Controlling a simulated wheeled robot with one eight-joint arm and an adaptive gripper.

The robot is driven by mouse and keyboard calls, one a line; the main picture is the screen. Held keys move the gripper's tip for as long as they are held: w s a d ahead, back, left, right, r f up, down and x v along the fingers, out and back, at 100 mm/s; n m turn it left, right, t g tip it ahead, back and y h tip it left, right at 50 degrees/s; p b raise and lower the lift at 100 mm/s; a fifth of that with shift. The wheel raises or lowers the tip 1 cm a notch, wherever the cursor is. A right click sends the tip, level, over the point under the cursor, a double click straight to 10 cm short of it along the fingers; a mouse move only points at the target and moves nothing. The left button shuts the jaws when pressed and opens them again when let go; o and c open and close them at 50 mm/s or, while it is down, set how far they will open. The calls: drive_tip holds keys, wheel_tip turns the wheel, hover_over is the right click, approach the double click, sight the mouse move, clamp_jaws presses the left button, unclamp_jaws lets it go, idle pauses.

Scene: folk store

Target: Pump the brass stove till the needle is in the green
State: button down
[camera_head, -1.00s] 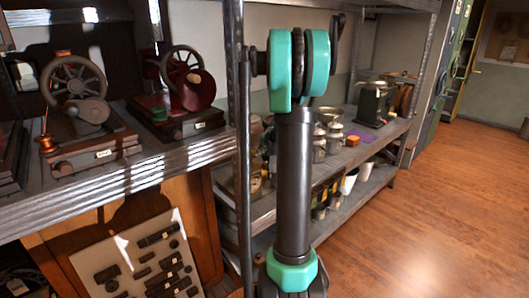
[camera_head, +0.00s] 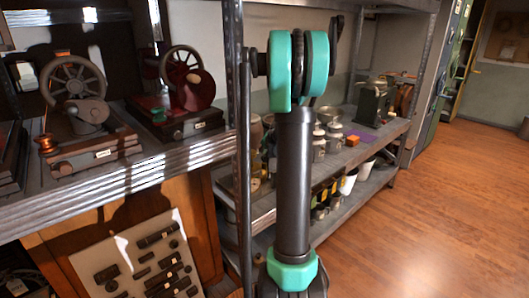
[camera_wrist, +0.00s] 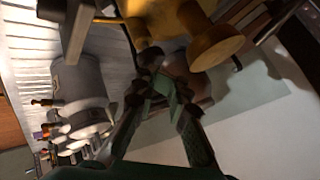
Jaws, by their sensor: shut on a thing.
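In the wrist view a yellow brass body (camera_wrist: 180,20), which looks like the stove, is at the top, cut off by the frame edge. A round, flared brass piece (camera_wrist: 218,45) sticks out from it toward the lower right. My gripper (camera_wrist: 165,86) is just below the brass body. Its fingers are closed together around a small dark part that looks like the stove's pump knob; the fingers mostly hide it. No gauge face, needle or green band can be made out. In the head view my arm fills the middle, and I cannot make out the stove or gripper.
In the wrist view a grey cylindrical vessel (camera_wrist: 82,90) stands close on the left. In the head view a metal shelf (camera_head: 110,182) on the left bears two wheeled machines, including a red one (camera_head: 190,90). An orange box (camera_head: 352,140) sits farther back. The wooden floor (camera_head: 440,210) is clear.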

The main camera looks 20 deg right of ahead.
drive_tip(key=shift+r, duration=0.85)
drive_tip(key=shift+w+d+r, duration=0.1)
drive_tip(key=shift+w+r, duration=0.15)
drive_tip(key=shift+r, duration=0.75)
drive_tip(key=shift+s+d+r, duration=0.1)
drive_tip(key=shift+s+r, duration=0.2)
drive_tip(key=shift+r, duration=0.15)
drive_tip(key=shift+r, duration=0.9)
drive_tip(key=shift+a+r, duration=0.2)
drive_tip(key=shift+r, duration=1.3)
